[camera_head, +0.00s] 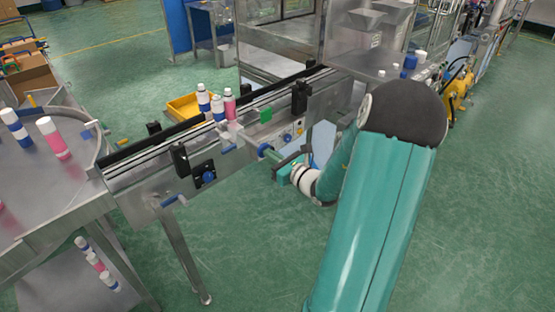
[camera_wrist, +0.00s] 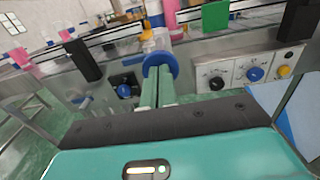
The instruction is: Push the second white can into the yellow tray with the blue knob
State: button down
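Two white cans with blue bands, one (camera_head: 203,98) and another (camera_head: 218,107), stand upright on the conveyor (camera_head: 150,150) in the head view, beside a pink can (camera_head: 229,104). The yellow tray (camera_head: 180,109) lies behind the conveyor; the part I see looks empty. The blue knob (camera_wrist: 160,64) is on the conveyor's near side, at the end of a pusher. My gripper (camera_wrist: 157,80) has its two green fingers side by side, with no clear gap, their tips at the knob and seeming to touch it. In the head view my gripper (camera_head: 272,156) is partly hidden.
A second blue knob (camera_head: 208,177) and a control panel (camera_wrist: 245,72) are on the conveyor's near side. A green block (camera_head: 265,115) and black brackets (camera_head: 299,97) stand along the rail. A metal table (camera_head: 40,190) with more cans stands at the left. Open floor lies in front.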

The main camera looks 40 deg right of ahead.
aim_at(250, 139)
jog(key=w, duration=0.9)
jog(key=shift+w+a, duration=0.15)
jog(key=shift+w, duration=0.05)
jog(key=shift+w+r, duration=0.1)
jog(key=shift+w, duration=0.05)
jog(key=shift+w+a, duration=0.15)
